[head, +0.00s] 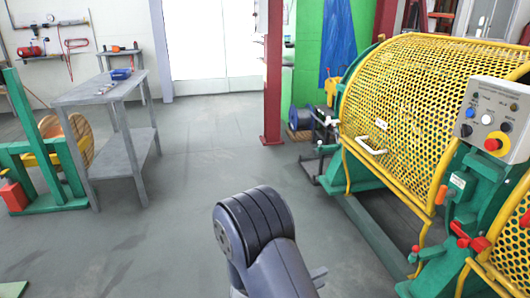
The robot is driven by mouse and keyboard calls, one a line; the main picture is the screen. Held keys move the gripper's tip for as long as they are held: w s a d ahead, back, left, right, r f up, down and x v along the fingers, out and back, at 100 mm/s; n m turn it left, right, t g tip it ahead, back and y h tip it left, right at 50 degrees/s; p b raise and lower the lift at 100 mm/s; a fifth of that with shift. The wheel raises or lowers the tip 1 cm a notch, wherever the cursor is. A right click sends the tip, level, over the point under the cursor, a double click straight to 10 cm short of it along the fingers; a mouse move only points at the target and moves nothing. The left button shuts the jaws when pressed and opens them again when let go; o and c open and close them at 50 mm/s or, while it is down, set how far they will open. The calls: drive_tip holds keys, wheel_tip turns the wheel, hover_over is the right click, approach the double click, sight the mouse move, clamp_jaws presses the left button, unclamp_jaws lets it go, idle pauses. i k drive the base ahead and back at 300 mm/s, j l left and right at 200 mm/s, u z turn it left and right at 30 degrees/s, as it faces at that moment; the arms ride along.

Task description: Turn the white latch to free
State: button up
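The yellow mesh guard (420,95) of the strander curves across the right side. A small white piece (381,124) sits on its lower left part; it may be the white latch, but it is too small to tell which way it is turned. Just below it is a white U-shaped handle (370,146). Part of my own dark grey arm rises at the bottom centre, well short of the guard. My gripper's fingers cannot be made out in this view.
A grey control box (496,119) with a red button stands at the right on the green machine frame. A red post (272,75) and a cable spool (302,118) stand behind. A grey workbench (98,90) is at the left. The middle floor is clear.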

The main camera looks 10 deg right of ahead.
sight(329, 121)
drive_tip(key=i+l+z, duration=0.15)
drive_tip(key=i, duration=1.05)
drive_tip(key=i+z, duration=0.15)
drive_tip(key=i, duration=1.05)
drive_tip(key=i+j+z, duration=0.15)
drive_tip(key=i, duration=1.05)
